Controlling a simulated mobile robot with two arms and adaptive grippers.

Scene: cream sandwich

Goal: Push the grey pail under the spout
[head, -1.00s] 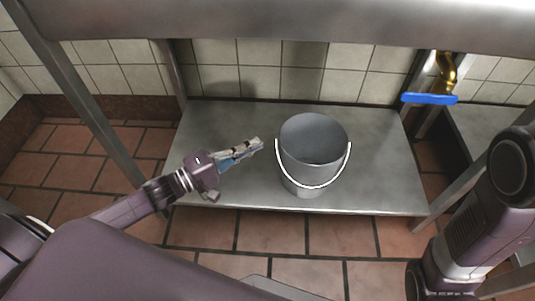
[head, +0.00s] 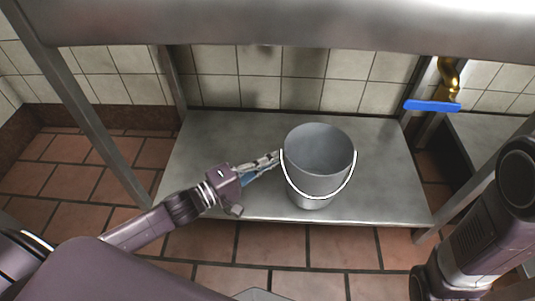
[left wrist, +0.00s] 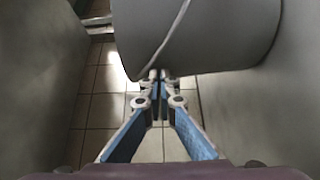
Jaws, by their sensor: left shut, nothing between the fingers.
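The grey pail (head: 318,175) stands upright on a metal shelf, its white wire handle hanging down the front. It also shows across the top of the left wrist view (left wrist: 215,35). My left gripper (head: 277,156) is shut and empty, with its fingertips at the left side of the pail; they look to be touching it. In the left wrist view the closed fingertips (left wrist: 158,76) lie at the pail's lower edge. The brass spout (head: 449,75) with a blue lever (head: 432,105) is to the right of the pail. My right arm shows at the right; its gripper is out of view.
The metal shelf (head: 235,140) is bare between the pail and its right end. A metal leg (head: 462,205) stands at its right front corner. A metal counter (head: 300,32) spans above.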

